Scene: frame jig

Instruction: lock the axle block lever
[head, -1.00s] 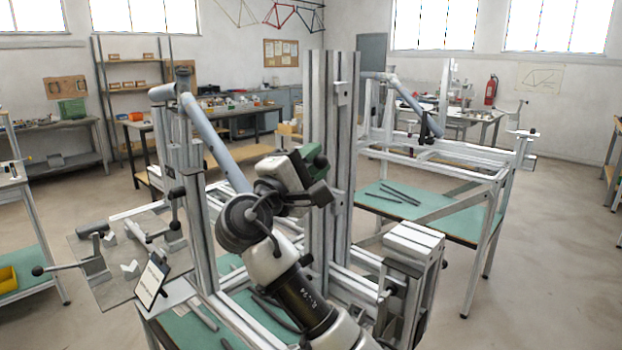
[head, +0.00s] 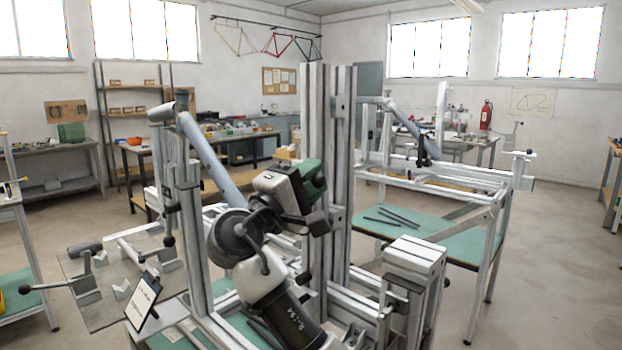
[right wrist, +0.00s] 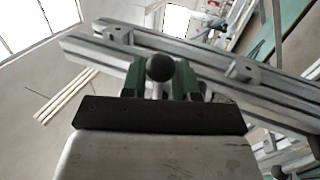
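My right gripper (head: 314,178) has green fingers and sits close beside the tall aluminium post in the head view. In the right wrist view its green fingers (right wrist: 164,78) stand on either side of a dark ball knob (right wrist: 160,67). The knob nearly fills the gap; whether the fingers press on it I cannot tell. Which lever carries this knob is hidden, and I cannot pick out the axle block for sure. My left gripper is not in view.
Tall aluminium posts (head: 340,150) stand right beside my right gripper. A plate with V-blocks (head: 95,312) and a ball-ended lever (head: 55,286) is at the left. A short profile block (head: 414,252) stands at the right. Dark rods lie on a green table (head: 440,222) behind.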

